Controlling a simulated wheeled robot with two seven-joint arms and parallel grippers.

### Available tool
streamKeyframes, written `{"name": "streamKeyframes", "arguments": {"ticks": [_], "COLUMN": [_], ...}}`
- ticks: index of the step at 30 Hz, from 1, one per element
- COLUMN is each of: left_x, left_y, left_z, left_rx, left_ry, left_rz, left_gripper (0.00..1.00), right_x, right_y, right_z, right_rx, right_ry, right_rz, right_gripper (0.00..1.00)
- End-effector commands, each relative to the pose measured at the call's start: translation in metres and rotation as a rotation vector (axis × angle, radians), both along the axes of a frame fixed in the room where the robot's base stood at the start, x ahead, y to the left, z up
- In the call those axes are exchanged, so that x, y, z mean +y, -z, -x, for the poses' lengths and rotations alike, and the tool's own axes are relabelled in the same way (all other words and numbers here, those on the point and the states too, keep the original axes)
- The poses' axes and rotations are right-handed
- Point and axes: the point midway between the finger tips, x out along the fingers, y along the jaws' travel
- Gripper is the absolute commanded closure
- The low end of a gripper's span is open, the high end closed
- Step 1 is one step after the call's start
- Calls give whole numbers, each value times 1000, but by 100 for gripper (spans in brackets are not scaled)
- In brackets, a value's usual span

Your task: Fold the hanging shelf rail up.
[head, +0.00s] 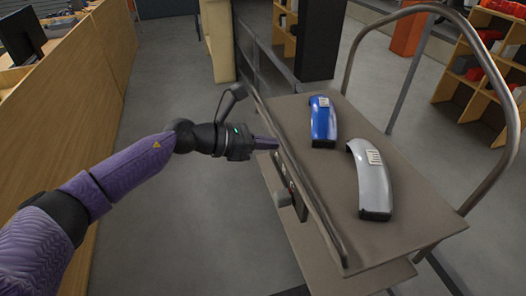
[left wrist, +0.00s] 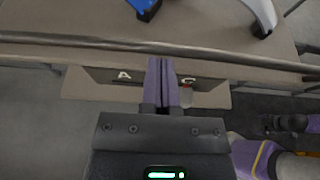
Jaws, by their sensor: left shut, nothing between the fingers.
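The shelf rail (head: 322,220) is a long thin dark bar along the left long edge of the cart's top board (head: 425,205). In the left wrist view the rail (left wrist: 235,57) crosses the picture at the board's edge. It looks close to the board's level; its exact fold angle is hard to tell. My left gripper (head: 272,143) has its purple fingers pressed together, with nothing between them. In the left wrist view its fingertips (left wrist: 161,60) reach the rail's line; I cannot tell whether they touch it. I cannot make out my right gripper.
A blue curved part (head: 323,122) and a silver curved part (head: 370,180) lie on the board. A tall tubular handle (head: 513,110) rises at its right side. A wooden partition (head: 70,110) stands at the left, with open grey floor (head: 165,235) between.

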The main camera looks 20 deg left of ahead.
Motion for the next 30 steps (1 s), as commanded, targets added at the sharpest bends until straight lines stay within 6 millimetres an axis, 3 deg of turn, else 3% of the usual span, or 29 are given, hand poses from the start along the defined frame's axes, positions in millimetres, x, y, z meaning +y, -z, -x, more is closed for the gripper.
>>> {"name": "streamKeyframes", "arguments": {"ticks": [1,6,30], "left_x": [-2,-7,-15], "left_y": [-14,-13,-12], "left_z": [-1,-5,-10], "left_rx": [17,76,92], "left_ry": [0,1,1], "left_rz": [-27,-115,-137], "left_gripper": [100,100,100], "right_x": [3,5,-2], "right_y": [-21,-44,-43], "right_z": [-1,-3,-3], "right_rx": [-3,-8,-7], "right_ry": [2,1,1], "right_rz": [-5,-9,1], "right_gripper": [0,0,0]}}
